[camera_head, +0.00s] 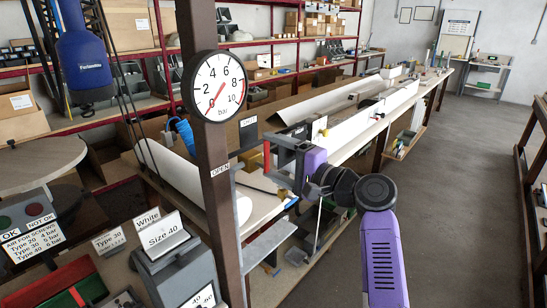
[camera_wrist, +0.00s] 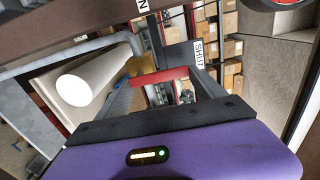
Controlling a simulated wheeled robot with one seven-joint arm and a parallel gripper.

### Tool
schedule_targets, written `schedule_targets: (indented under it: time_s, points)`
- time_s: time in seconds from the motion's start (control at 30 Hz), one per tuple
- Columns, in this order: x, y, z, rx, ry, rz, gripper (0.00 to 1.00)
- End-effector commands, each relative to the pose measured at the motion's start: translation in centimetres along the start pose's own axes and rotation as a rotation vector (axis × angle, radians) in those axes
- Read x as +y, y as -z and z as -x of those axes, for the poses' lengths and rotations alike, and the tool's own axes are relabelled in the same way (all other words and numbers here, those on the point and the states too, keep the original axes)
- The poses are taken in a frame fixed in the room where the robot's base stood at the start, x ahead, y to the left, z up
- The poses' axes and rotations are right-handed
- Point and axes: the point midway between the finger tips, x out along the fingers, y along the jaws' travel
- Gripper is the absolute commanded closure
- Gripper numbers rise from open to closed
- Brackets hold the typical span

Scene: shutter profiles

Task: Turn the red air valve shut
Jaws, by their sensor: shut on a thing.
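The red air valve handle (camera_head: 267,156) shows in the head view as a short red bar just right of the brown post. In the wrist view the red handle (camera_wrist: 160,76) lies crosswise between the two fingers. My gripper (camera_head: 272,154) is shut on it, with the purple wrist to the right. A "SHUT" label (camera_wrist: 199,52) is close beyond the handle in the wrist view. An "OPEN" label (camera_head: 220,170) is on the post. The round pressure gauge (camera_head: 219,86) on the post has its red needle near 0 bar.
The brown post (camera_head: 228,225) stands close left of my gripper. A long bench with white profiles (camera_head: 372,112) runs away behind it. A grey box marked "Size 40" (camera_head: 172,250) is at front left. The grey floor (camera_head: 455,190) at right is clear.

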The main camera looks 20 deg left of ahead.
Motion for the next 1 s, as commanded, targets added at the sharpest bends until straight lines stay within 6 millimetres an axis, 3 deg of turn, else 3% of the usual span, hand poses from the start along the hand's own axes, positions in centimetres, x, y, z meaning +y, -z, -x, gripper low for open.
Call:
schedule_targets:
  time_s: [0.03, 0.07, 0.17, 0.47, 1.0]
  points:
    - [0.0, 0.1, 0.0, 0.002, 0.001, -0.004, 0.94]
    - [0.0, 0.1, 0.0, 0.002, 0.001, -0.004, 0.17]
    - [0.0, 0.1, 0.0, 0.001, 0.001, -0.003, 0.0]
    - [0.1, 0.1, 0.4, 0.002, 0.001, -0.001, 0.0]
    - [0.1, 0.1, 7.5, 0.002, 0.0, -0.001, 0.0]
